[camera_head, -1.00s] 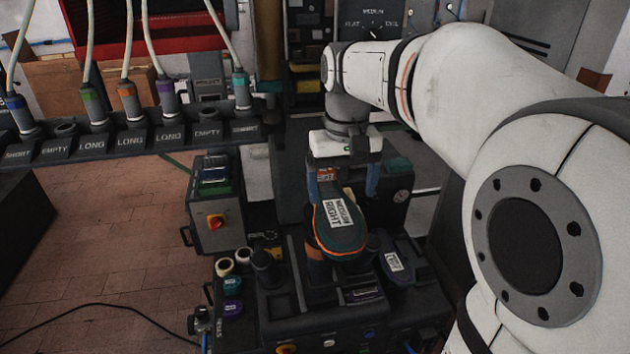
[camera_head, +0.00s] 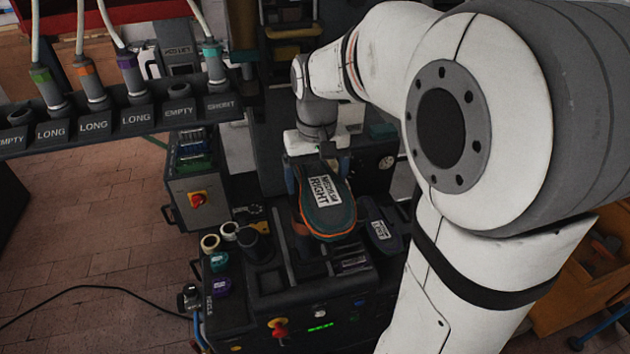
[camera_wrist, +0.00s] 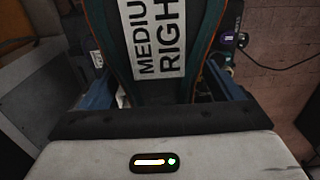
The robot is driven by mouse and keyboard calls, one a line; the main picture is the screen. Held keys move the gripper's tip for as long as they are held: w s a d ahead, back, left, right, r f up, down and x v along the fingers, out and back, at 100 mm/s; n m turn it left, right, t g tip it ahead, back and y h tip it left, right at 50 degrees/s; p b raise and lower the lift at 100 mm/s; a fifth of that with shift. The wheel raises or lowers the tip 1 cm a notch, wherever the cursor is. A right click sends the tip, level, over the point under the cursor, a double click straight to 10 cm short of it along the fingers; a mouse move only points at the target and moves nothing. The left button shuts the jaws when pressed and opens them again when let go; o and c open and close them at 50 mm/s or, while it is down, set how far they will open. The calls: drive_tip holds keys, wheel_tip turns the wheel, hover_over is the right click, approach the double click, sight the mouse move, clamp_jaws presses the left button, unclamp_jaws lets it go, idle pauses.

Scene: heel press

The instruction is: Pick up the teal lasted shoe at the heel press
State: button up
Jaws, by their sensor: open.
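The teal lasted shoe (camera_head: 338,222) sits sole up on the heel press, with an orange edge and a white label reading MEDIUM RIGHT. My gripper (camera_head: 318,178) is at its far end, with blue fingers on either side. In the wrist view the shoe (camera_wrist: 200,75) passes between the open fingers of my gripper (camera_wrist: 163,90). Gaps show beside the shoe, so the fingers look apart from it. The shoe's far end is hidden under my gripper in the head view.
A dark shoe-shaped piece with a white label (camera_head: 382,232) lies close to the right. A rack (camera_head: 120,122) with labelled slots and hoses stands at the left. A control box (camera_head: 197,180) with a red knob is left of the press. An orange bin (camera_head: 580,285) is at the right.

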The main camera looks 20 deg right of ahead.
drive_tip(key=shift+r, duration=0.1)
drive_tip(key=c, duration=1.6)
